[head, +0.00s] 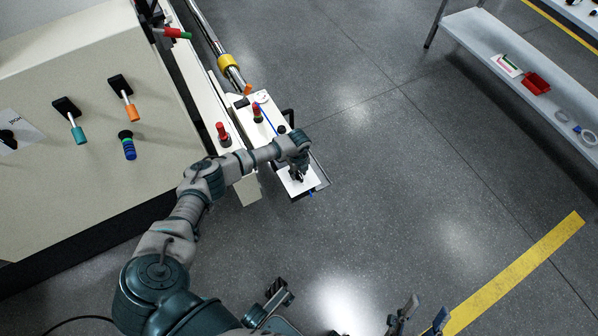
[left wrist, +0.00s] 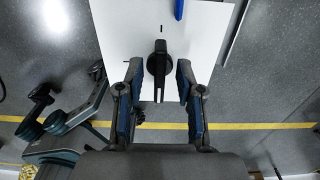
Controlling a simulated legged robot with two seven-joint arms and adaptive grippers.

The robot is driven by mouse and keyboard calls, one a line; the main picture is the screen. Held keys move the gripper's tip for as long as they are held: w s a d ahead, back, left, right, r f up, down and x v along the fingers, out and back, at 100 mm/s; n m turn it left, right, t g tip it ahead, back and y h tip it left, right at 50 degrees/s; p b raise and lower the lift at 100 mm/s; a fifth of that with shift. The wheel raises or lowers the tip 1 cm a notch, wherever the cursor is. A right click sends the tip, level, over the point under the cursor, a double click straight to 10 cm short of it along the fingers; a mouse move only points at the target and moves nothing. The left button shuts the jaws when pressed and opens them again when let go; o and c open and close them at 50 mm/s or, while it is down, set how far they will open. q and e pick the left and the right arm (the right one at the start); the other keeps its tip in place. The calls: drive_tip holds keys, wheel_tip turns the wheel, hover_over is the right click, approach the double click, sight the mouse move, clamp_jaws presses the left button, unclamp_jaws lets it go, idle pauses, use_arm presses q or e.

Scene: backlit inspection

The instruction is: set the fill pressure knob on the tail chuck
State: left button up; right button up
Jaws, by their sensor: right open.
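The black knob (left wrist: 158,65) stands on a white panel (left wrist: 112,25) in the left wrist view, its pointer bar roughly in line with a short black mark above it. My left gripper (left wrist: 158,72) has one finger on each side of the knob, with a visible gap on both sides. In the head view my left gripper (head: 298,174) is over the white panel (head: 312,181) at the near end of the machine's rail, and it hides the knob there. My right gripper (head: 420,312) is open and empty at the bottom edge, over the floor.
Red-topped knobs (head: 223,134) stand on the rail beside my left forearm. A chrome tube with a yellow collar (head: 228,62) lies beyond. A cream cabinet (head: 60,180) with coloured handles is at left. A shelf (head: 485,40) stands at upper right; the floor between is clear.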

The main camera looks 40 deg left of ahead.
use_arm(q)
drive_tip(key=shift+d, duration=0.15)
clamp_jaws()
